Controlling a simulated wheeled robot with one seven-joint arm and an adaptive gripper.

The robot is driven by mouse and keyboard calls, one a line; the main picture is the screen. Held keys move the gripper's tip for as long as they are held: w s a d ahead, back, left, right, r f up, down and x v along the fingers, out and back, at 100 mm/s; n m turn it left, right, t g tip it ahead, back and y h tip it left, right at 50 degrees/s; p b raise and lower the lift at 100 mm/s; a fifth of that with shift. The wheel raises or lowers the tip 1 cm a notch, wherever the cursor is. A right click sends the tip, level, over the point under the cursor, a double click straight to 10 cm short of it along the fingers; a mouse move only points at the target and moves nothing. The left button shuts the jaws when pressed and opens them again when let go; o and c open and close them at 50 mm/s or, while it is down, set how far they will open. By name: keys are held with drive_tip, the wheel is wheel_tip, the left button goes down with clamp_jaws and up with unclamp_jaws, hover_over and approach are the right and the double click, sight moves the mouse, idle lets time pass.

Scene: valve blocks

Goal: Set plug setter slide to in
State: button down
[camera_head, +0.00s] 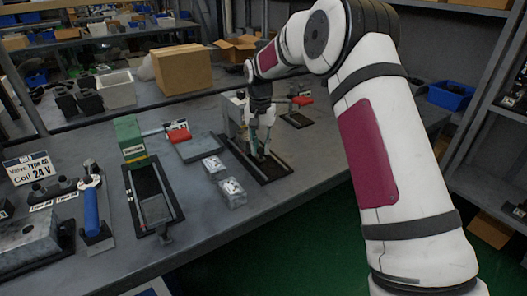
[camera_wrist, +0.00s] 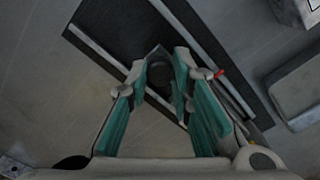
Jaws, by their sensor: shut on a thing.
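My gripper (camera_head: 262,148) points down over a black rail fixture (camera_head: 272,175), the plug setter, in the middle of the table. In the wrist view my teal-padded fingers (camera_wrist: 161,72) are shut on the dark upright handle of the slide (camera_wrist: 158,66), which sits between two pale rails of the black base (camera_wrist: 112,32). In the head view my fingers mostly hide the handle. A light-coloured upright block stands at the far end of this fixture, partly behind my gripper.
Left of it are two clear boxes of small parts (camera_head: 233,192) and a red-topped device (camera_head: 178,135). A similar rail fixture with a green block (camera_head: 129,138) stands further left. A blue-handled tool (camera_head: 91,212) is at far left. A cardboard box (camera_head: 181,70) stands behind.

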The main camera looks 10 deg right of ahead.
drive_tip(key=shift+w+a+r, duration=0.1)
drive_tip(key=shift+w, duration=0.15)
drive_tip(key=c, duration=1.4)
unclamp_jaws()
drive_tip(key=shift+w, duration=0.1)
wheel_tip(320, 180, up, 12)
drive_tip(key=shift+f, duration=0.1)
